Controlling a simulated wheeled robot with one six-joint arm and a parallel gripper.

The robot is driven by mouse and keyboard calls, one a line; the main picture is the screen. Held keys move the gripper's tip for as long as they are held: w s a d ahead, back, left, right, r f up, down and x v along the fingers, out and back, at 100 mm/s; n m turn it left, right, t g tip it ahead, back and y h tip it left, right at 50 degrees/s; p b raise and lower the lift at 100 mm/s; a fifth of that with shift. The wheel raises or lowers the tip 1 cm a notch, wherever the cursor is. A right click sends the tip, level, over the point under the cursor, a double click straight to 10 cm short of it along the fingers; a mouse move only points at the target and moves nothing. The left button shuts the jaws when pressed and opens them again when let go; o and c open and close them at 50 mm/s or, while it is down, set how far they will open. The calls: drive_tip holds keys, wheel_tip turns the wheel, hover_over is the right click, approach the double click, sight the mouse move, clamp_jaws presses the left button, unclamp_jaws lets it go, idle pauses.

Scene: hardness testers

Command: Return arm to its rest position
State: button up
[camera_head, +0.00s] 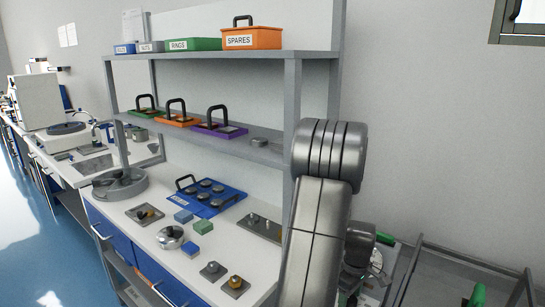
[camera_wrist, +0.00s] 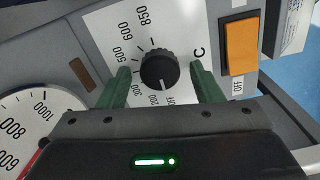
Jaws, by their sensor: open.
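My gripper (camera_wrist: 160,85) shows in the wrist view as a dark body with two green fingers, spread apart. A black ribbed knob (camera_wrist: 159,70) shows between the fingers, with a gap on each side. I cannot tell how far the fingertips are from the panel. In the head view my grey arm (camera_head: 318,220) rises at the right of centre, bent at a rounded joint near the shelf's right post. The gripper itself cannot be made out clearly there.
The knob's white panel (camera_wrist: 105,25) carries temperature numbers. Beside it are an orange switch (camera_wrist: 240,47) marked OFF and a round gauge (camera_wrist: 25,125). In the head view a shelf (camera_head: 220,55) stands over the bench (camera_head: 135,218), which holds blocks and trays. A framed cart (camera_head: 460,262) stands at right.

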wheel_tip(320, 180, up, 14)
drive_tip(key=p, duration=0.1)
wheel_tip(320, 180, down, 14)
drive_tip(key=shift+f+b, duration=0.1)
drive_tip(key=shift+b, duration=0.45)
drive_tip(key=m, duration=0.5)
drive_tip(key=shift+p, duration=0.35)
drive_tip(key=m, duration=0.5)
drive_tip(key=shift+p, duration=0.35)
drive_tip(key=m, duration=0.3)
drive_tip(key=m+p, duration=0.1)
drive_tip(key=m, duration=0.1)
drive_tip(key=shift+d+r+m, duration=0.1)
drive_tip(key=shift+r+m, duration=0.1)
drive_tip(key=shift+m, duration=0.2)
drive_tip(key=m+p, duration=0.1)
drive_tip(key=m, duration=0.4)
